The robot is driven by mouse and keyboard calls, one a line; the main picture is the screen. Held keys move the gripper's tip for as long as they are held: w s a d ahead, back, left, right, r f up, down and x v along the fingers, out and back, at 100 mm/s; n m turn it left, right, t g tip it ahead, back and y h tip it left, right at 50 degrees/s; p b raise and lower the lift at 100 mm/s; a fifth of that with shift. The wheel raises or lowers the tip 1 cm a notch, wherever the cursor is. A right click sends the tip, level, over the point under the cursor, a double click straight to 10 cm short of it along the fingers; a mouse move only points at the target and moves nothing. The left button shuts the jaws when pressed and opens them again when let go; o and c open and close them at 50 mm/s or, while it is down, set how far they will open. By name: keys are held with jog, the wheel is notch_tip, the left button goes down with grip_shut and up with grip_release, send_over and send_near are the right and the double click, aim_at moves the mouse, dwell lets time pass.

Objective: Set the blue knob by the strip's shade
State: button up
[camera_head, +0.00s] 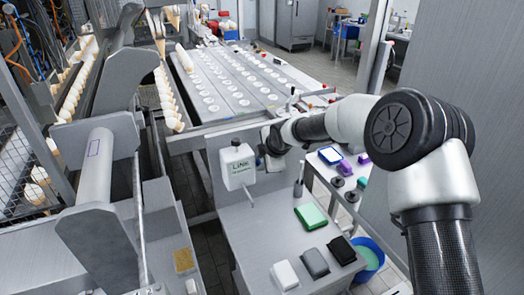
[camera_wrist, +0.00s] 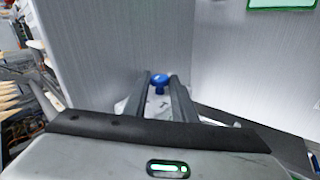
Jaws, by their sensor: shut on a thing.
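The blue knob (camera_wrist: 160,79) shows in the wrist view between the far ends of my two dark fingers. My gripper (camera_wrist: 161,88) is shut on it. The knob is hidden there behind my gripper and wrist. The knob's pointer or setting is too small to tell. I cannot make out the strip or its shade clearly in either view.
A conveyor with cones (camera_head: 170,100) runs at the left. A perforated metal table (camera_head: 235,80) lies behind.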

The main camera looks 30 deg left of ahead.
jog(key=shift+w+a+r+g+h+p, duration=0.2)
jog(key=shift+a+r+g+h+p, duration=0.15)
jog(key=shift+g+h+p, duration=0.65)
jog(key=shift+w+h+p, duration=0.1)
jog(key=shift+h+p, duration=0.4)
jog(key=shift+p, duration=0.15)
jog(key=shift+a+g+h, duration=0.2)
jog(key=shift+g+h, duration=0.3)
jog(key=shift+g, duration=0.1)
jog(key=o, duration=1)
jog(key=shift+w, duration=0.1)
jog(key=v, duration=1.7)
jog(key=shift+r, duration=0.2)
